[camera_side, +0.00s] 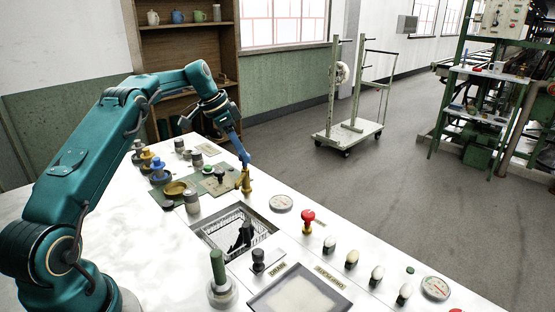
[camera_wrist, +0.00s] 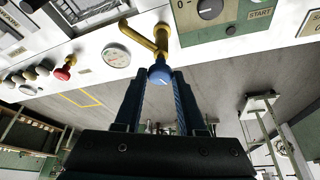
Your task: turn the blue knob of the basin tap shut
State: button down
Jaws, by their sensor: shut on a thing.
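The blue knob (camera_wrist: 161,74) sits on top of the brass tap (camera_wrist: 158,38) in the wrist view, with a white mark on its face. My gripper (camera_wrist: 158,80) has one dark blue finger on each side of the knob and is shut on it. In the side view the brass tap (camera_side: 245,182) stands at the far edge of the white counter, and my gripper (camera_side: 242,160) comes down on it from above. The knob is hard to tell from my fingers there. The basin (camera_side: 232,232) is a sunken opening with a wire basket beside the tap.
A white trolley (camera_side: 348,133) stands on the open floor behind.

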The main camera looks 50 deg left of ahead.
jog(key=c, duration=0.5)
grip_release()
jog(key=shift+v, duration=2.6)
